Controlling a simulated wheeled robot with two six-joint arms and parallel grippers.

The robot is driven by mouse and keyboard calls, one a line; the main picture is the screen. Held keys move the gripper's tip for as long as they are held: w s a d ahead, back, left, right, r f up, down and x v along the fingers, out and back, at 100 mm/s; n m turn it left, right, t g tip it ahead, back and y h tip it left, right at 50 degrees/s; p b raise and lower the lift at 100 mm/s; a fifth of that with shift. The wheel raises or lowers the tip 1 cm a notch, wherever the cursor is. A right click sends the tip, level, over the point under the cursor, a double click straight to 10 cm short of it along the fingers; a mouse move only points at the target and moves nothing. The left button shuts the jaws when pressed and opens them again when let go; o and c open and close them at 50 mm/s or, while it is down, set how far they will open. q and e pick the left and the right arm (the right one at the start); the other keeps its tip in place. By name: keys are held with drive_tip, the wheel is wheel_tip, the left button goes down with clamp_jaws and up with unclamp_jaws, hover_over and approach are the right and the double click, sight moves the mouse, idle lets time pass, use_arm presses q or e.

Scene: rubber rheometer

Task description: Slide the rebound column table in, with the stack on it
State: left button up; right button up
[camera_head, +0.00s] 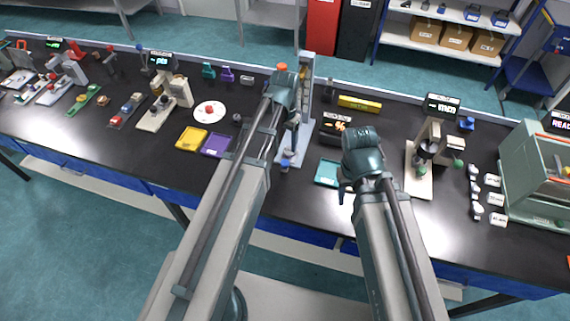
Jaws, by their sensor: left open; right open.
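The rebound column (308,80) is a tall pale grey upright with an orange-red top piece beside it, standing in the middle of the bench. Its pale base (302,142) runs toward the bench's front edge. A small blue and grey part (287,162) sits at the front end of the base; I cannot tell whether it is the table with the stack. My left gripper (293,122) is open, pointing down in front of the column, and my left arm hides part of it. My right gripper (343,192) is open and empty, low over the bench to the right of the base.
A display box (340,128) and a yellow box (360,104) stand right of the column. A teal tray (327,173) lies beside my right gripper. Yellow (191,138) and purple (216,146) trays lie left. A tester (432,145) stands further right.

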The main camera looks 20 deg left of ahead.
sight(285, 162)
use_arm(q)
wheel_tip(285, 162, down, 10)
drive_tip(key=b, duration=0.9)
drive_tip(key=shift+f, duration=0.15)
use_arm(e)
wheel_tip(285, 162, down, 10)
drive_tip(key=shift+f, duration=0.1)
use_arm(q)
clamp_jaws()
idle(0.3)
